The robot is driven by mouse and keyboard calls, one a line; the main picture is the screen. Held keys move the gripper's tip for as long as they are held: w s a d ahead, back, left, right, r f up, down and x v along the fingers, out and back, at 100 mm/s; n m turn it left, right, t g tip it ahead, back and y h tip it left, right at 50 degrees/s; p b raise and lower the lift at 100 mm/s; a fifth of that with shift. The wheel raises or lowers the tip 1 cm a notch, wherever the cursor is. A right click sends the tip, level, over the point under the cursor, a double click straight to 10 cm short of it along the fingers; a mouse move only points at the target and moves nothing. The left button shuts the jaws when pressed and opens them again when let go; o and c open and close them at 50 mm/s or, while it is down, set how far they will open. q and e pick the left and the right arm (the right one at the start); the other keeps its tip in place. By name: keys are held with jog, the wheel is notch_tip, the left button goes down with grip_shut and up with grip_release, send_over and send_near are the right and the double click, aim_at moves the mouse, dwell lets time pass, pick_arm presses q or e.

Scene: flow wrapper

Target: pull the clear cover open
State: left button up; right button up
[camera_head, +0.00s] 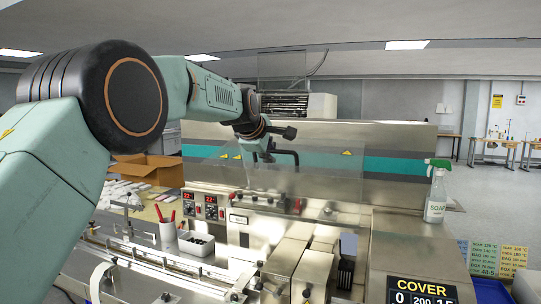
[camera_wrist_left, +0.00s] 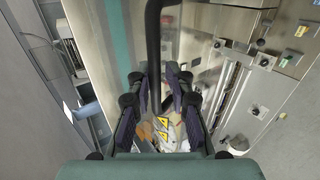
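The clear cover (camera_head: 335,188) is a see-through panel over the middle of the steel flow wrapper, in front of its teal stripe; its outline is faint. A black bar handle (camera_head: 287,153) shows at its upper left part. My left gripper (camera_head: 268,143) is at this handle, with the arm reaching in from the left. In the left wrist view, the black handle (camera_wrist_left: 153,60) runs down between the two dark finger pads. My left gripper (camera_wrist_left: 157,85) looks open around it, with a gap beside the bar. My right gripper is not in view.
A soap spray bottle (camera_head: 436,195) stands on the steel top at the right. A white bin (camera_head: 197,243) and red-handled tools (camera_head: 167,215) sit by the conveyor. An open cardboard box (camera_head: 150,168) is behind my left arm. Free floor shows at the far right.

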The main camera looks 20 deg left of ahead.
pick_arm(q)
jog(key=shift+o, duration=1.1)
jog(key=shift+s, duration=0.2)
jog(key=shift+w, duration=0.1)
jog(key=shift+s+r, duration=0.2)
jog(key=shift+s, duration=0.05)
jog(key=v, duration=1.1)
jog(key=shift+s+r, duration=0.25)
jog(key=shift+s, duration=0.05)
